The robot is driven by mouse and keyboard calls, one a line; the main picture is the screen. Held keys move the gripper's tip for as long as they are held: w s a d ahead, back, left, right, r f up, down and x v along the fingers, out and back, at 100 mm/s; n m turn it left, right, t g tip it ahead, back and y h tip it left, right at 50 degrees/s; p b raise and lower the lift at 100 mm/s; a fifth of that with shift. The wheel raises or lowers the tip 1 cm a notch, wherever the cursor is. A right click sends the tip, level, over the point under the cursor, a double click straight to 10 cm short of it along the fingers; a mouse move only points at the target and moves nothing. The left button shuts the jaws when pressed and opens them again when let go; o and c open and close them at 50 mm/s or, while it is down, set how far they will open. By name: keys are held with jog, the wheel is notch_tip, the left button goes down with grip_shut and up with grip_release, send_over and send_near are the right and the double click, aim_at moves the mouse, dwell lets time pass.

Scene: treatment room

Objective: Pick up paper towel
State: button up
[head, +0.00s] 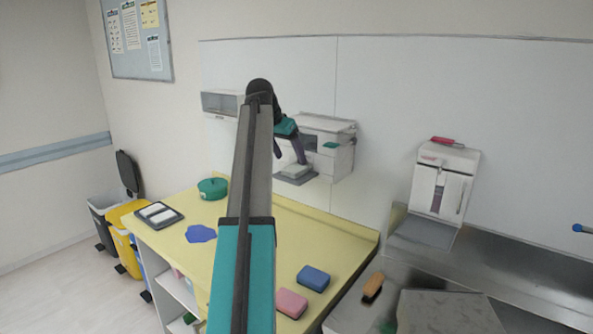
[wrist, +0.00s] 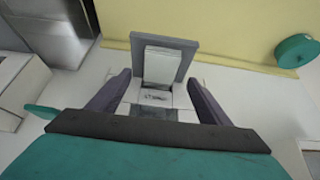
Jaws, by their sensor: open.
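The paper towel looks to be the white folded stack (head: 297,171) on the grey tray-like ledge at the bottom of a wall dispenser (head: 343,160). In the wrist view the white stack (wrist: 164,66) lies inside a grey frame (wrist: 188,52). My gripper (head: 299,153) is in front of the dispenser, just above the stack in the head view. In the wrist view my gripper (wrist: 160,84) is open, with one dark finger to each side of the stack and nothing held. I cannot tell if the fingers touch it.
Below is a yellow counter (head: 250,290) with a green round container (head: 213,189), a black tray (head: 172,222), a blue flat piece (head: 200,234), a pink sponge (head: 291,304) and a blue sponge (head: 313,279). Another dispenser (head: 449,181) hangs right, above a metal worktop (head: 510,275).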

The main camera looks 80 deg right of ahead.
aim_at(296, 168)
jog(key=shift+p+x, duration=1.05)
jog(key=shift+x, duration=1.5)
jog(key=c, duration=1.1)
